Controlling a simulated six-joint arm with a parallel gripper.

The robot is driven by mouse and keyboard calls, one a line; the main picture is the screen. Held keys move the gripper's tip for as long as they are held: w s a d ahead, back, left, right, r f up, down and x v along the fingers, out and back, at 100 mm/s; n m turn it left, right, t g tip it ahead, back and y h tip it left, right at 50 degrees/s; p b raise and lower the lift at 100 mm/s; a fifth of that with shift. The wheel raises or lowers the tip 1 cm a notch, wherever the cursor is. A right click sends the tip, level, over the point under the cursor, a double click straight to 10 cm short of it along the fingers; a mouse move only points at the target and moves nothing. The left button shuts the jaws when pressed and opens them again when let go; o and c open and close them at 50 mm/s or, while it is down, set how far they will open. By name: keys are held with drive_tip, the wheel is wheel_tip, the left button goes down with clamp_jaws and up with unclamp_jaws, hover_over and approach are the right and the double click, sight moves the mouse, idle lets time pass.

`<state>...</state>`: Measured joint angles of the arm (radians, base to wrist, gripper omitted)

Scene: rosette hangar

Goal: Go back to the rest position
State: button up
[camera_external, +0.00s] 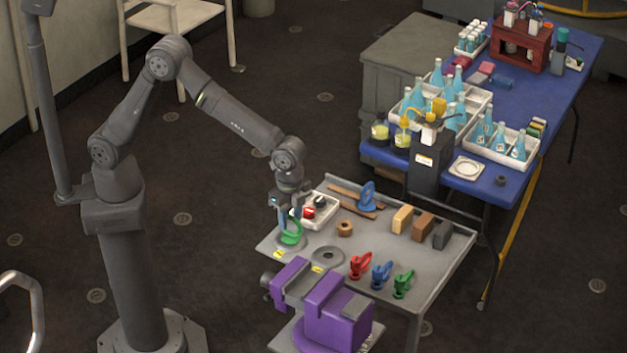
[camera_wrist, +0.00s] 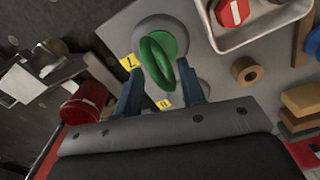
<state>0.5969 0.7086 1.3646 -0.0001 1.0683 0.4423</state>
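My gripper (camera_external: 284,217) hangs low over the left end of the grey worktable (camera_external: 390,292), just above a green ring-shaped piece (camera_external: 291,232). In the wrist view the two blue fingers of my gripper (camera_wrist: 158,85) stand apart. The green piece (camera_wrist: 158,60) shows between and beyond them, with gaps at its sides. It stands on a round grey base next to a yellow number tag (camera_wrist: 129,62). I cannot tell exactly how high the fingertips are above its base. My arm is bent up and reaches out to the right.
A white tray (camera_external: 318,215) with red and dark knobs sits close behind my gripper. A blue ring piece (camera_external: 367,197), a tan ring (camera_external: 345,228), blocks and red, blue and green clamps lie right. A purple vise (camera_external: 338,320) stands in front. Open space lies above.

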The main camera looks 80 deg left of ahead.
idle(0.4)
drive_tip(key=shift+r+m, duration=0.1)
drive_tip(key=shift+m, duration=0.3)
wheel_tip(320, 180, up, 16)
drive_tip(key=r, duration=0.1)
wheel_tip(320, 180, down, 18)
drive_tip(key=shift+r, duration=0.15)
drive_tip(key=shift+r+n, duration=0.2)
drive_tip(key=shift+n, duration=1.2)
drive_tip(key=n, duration=0.6)
drive_tip(key=shift+r, duration=0.1)
wheel_tip(320, 180, up, 4)
drive_tip(key=shift+a, duration=0.1)
drive_tip(key=shift+m, duration=1.3)
